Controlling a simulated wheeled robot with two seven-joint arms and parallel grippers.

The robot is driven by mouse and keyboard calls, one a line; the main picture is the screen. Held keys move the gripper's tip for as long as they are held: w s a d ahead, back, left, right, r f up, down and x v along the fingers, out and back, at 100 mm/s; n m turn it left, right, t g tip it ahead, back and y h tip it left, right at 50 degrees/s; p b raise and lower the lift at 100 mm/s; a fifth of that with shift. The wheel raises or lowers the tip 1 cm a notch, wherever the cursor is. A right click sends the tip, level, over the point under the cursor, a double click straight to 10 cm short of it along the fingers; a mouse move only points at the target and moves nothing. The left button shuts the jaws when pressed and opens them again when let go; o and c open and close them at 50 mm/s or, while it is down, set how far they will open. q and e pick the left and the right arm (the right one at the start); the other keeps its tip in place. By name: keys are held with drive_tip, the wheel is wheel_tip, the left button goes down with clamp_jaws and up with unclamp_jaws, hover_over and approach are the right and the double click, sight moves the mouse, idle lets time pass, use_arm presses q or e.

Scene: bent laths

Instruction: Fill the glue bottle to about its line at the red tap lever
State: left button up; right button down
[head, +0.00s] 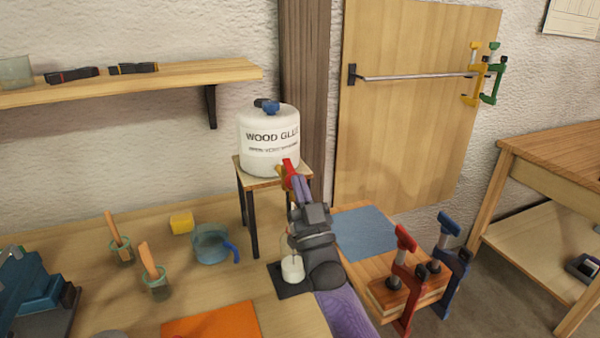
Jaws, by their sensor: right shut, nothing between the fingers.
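A white drum marked WOOD GLUE (268,150) stands on a small stool with a wooden top (243,169). A red tap lever (288,170) shows low on the drum's front right side. My right gripper (297,180) is shut and empty, its fingertips at the lever; I cannot tell whether they touch it. A small white glue bottle (292,268) stands upright on a dark pad (285,290) below the tap, partly covered by my right arm. Its line, its glue level and any stream are not clear. My left gripper is out of view.
Left of the stool are a blue-handled jug (211,246), a yellow block (182,222) and two jars with brushes (120,247). An orange sheet (212,326) lies in front. Red (402,285) and blue (450,262) clamps hold boards at the right.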

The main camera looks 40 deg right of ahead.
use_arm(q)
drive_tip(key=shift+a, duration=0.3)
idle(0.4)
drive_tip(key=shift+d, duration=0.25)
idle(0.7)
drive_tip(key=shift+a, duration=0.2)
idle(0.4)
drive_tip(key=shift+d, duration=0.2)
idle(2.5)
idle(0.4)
